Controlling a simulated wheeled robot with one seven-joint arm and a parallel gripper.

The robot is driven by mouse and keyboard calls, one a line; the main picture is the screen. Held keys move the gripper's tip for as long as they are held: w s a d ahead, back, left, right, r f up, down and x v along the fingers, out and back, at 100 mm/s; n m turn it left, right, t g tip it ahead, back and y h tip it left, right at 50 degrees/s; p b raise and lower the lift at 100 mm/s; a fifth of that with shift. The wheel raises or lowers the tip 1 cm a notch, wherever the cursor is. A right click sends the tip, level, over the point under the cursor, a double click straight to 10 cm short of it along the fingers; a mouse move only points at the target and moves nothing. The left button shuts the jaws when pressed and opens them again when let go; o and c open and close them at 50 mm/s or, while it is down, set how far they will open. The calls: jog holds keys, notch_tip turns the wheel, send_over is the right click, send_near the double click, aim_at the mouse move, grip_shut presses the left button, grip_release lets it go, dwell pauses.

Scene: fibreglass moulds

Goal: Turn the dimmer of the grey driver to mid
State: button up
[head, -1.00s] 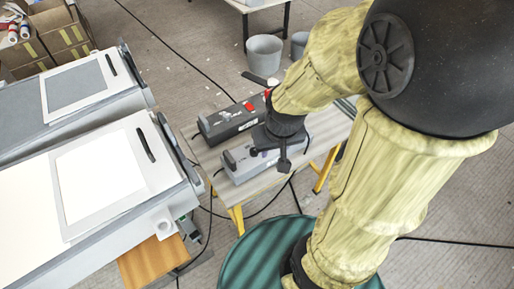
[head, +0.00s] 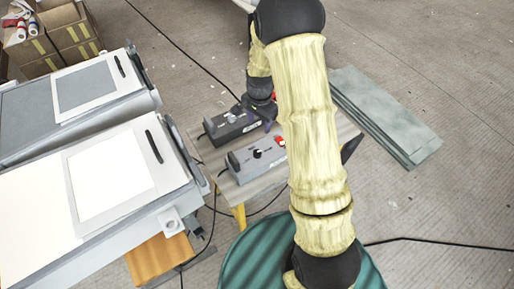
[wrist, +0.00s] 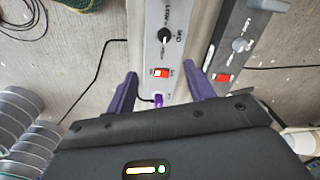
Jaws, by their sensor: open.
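The grey driver (head: 246,167) is the lighter box at the front of the small table. It has a black dimmer knob (head: 257,153) and a red switch. In the wrist view the grey driver (wrist: 150,60) runs up the middle, its black knob (wrist: 164,35) beside LOW and MID labels; I cannot tell its exact setting. My gripper (wrist: 163,80) is open and empty, with purple fingers on either side of the driver's near end, below the switch. In the head view my gripper (head: 267,120) is partly hidden by my arm.
A darker driver (head: 228,130) with a pale knob stands just behind; it shows at right in the wrist view (wrist: 236,58). White moulds on benches (head: 110,175) fill the left. Flat grey-green sheets (head: 385,115) lie at right. Black cables cross the floor.

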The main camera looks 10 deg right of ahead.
aim_at(257, 152)
jog(key=w+f+m, duration=0.1)
jog(key=w+f, duration=0.1)
jog(key=f, duration=0.1)
jog(key=shift+m, duration=0.4)
notch_tip(257, 152, down, 18)
jog(key=p, duration=0.5)
jog(key=shift+r, duration=0.25)
jog(key=shift+c, duration=0.2)
jog(key=c, duration=0.9)
